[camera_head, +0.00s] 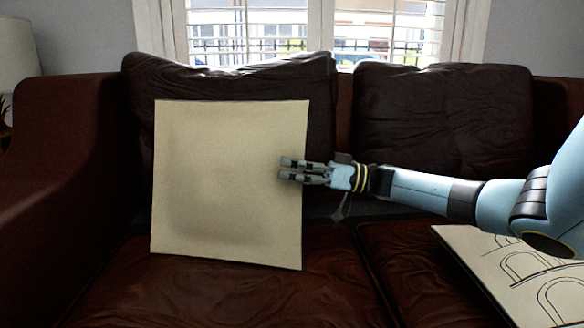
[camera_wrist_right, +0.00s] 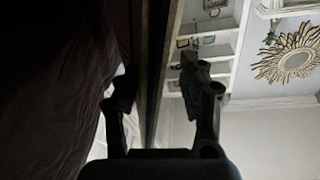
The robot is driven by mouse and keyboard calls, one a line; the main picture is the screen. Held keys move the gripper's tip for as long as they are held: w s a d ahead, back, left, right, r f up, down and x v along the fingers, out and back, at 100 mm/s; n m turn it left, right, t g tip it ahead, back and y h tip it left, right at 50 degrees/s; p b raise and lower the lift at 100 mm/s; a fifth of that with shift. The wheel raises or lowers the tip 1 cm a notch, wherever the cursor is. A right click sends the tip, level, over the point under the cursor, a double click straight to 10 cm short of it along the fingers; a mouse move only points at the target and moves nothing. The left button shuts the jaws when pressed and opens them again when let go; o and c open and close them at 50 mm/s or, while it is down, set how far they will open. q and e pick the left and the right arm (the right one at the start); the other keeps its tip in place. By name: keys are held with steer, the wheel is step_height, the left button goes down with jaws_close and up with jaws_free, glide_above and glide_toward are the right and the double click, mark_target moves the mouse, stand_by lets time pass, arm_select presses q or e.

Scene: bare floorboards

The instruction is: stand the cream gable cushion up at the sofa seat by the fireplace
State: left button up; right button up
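The cream cushion (camera_head: 222,190) is a thin plain square in the head view. It is upright and slightly tilted at the left sofa seat (camera_head: 225,297), in front of the left dark back cushion (camera_head: 235,80). Its visible face shows no clear pattern. Whether its bottom edge touches the seat is unclear. My right gripper (camera_head: 286,170) reaches in from the right and grips its right edge, one finger across the front. In the right wrist view its fingers (camera_wrist_right: 158,70) lie on either side of a dark edge-on strip; the finger behind is hidden in the head view. My left gripper is out of view.
A cream panel with black arch outlines (camera_head: 510,270) lies on the right seat. The sofa arm (camera_head: 60,170) bounds the left, below a lamp (camera_head: 18,55). A second back cushion (camera_head: 440,120) stands at right. The wrist view shows a sunburst mirror (camera_wrist_right: 292,58) and white shelves (camera_wrist_right: 222,50).

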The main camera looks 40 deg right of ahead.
steer(key=v, duration=1.2)
steer(key=shift+s+a, duration=0.1)
